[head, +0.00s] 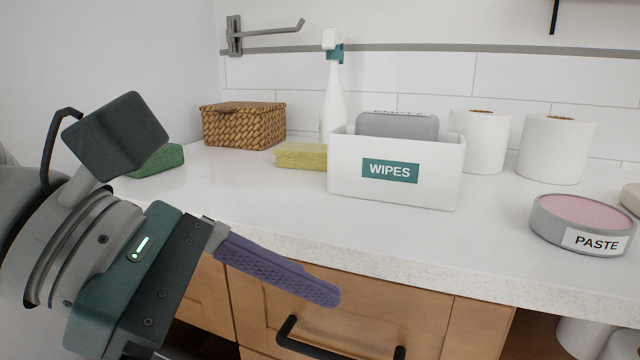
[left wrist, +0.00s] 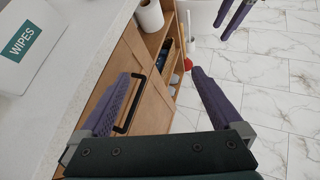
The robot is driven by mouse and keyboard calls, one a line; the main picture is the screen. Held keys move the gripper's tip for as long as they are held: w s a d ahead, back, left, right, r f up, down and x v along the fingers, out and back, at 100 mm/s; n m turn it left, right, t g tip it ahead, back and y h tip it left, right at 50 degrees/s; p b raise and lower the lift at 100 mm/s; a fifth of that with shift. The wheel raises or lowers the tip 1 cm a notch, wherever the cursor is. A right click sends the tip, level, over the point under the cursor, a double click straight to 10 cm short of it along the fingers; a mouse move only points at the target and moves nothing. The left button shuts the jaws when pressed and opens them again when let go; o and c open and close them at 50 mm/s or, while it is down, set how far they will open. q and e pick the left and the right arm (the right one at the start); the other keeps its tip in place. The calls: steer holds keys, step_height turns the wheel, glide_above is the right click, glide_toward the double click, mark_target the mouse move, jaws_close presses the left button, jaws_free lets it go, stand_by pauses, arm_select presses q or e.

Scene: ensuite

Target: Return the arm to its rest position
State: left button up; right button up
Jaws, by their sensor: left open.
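My left gripper (head: 322,292) comes in from the left in the head view, in front of the counter's front edge. One purple finger shows there; the other is hidden. In the left wrist view both fingers of the left gripper (left wrist: 160,74) show, spread wide with nothing between them. The gripper is open and empty, over the drawer front with the black handle (head: 290,338). Two purple fingers of my right gripper (left wrist: 230,22) show at the top of the left wrist view, cut by the edge; how far apart they are is unclear.
Marble floor (left wrist: 275,75) is open at right.

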arm_select(q)
step_height(320, 180, up, 22)
steer(key=w+d+n+t+h+p, duration=0.3)
steer(key=n+t+h+p, duration=0.45)
steer(key=n, duration=0.45)
steer(key=w+a+r+n+t+y+p, duration=0.25)
steer(key=a+n+t+y, duration=0.35)
steer(key=n, duration=0.6)
steer(key=w+a+r+n+t+y+p, duration=0.25)
steer(key=a+n+t+y+p, duration=0.2)
steer(key=a+n+y, duration=0.65)
steer(key=s+a+f+n+g+y+p, duration=0.35)
steer(key=f+n+g, duration=0.2)
steer(key=n, duration=0.55)
steer(key=s+f+n+g+h+p, duration=0.1)
steer(key=s+f+n+g+p, duration=0.3)
steer(key=s, duration=0.6)
steer(key=s+f+n+g+h+p, duration=0.1)
steer(key=s+f+n+g+p, duration=0.15)
steer(key=s+g, duration=0.6)
step_height(320, 180, up, 37)
steer(key=t+p, duration=0.2)
steer(key=p, duration=3.5)
steer(key=shift+d+f, duration=0.15)
steer(key=shift+d, duration=0.05)
arm_select(e)
step_height(320, 180, up, 63)
steer(key=shift+r, duration=0.2)
